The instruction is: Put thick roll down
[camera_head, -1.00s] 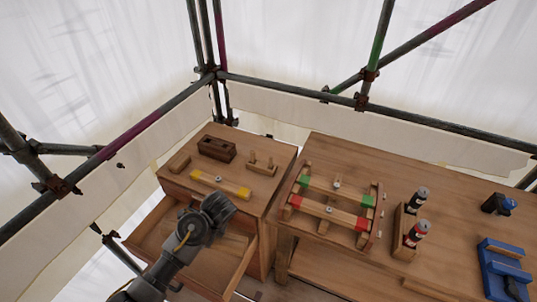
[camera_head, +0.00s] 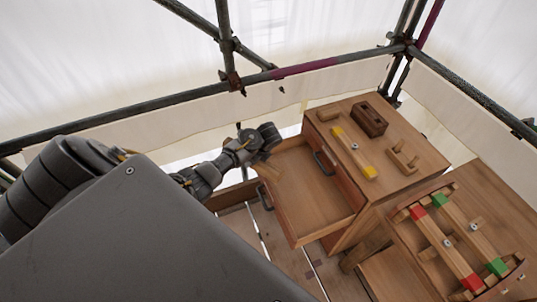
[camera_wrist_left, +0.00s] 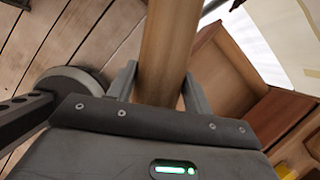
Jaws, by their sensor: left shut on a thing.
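A thick wooden roll (camera_wrist_left: 168,45) stands out between the two fingers of my left gripper (camera_wrist_left: 160,82) in the left wrist view. The gripper is shut on it, and its far end runs out of the top of that view. In the head view my left arm ends at a dark wrist (camera_head: 255,140) beside the back left corner of the open drawer (camera_head: 279,222). The gripper and roll are hard to make out there. My right gripper is in neither view.
The cabinet top (camera_head: 405,185) carries a yellow-ended bar (camera_head: 353,152), a dark holed block (camera_head: 370,118), a pegged block (camera_head: 402,158) and a small wooden piece (camera_head: 328,115). A rack with red- and green-ended bars (camera_head: 446,241) stands at right. The open drawer looks empty.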

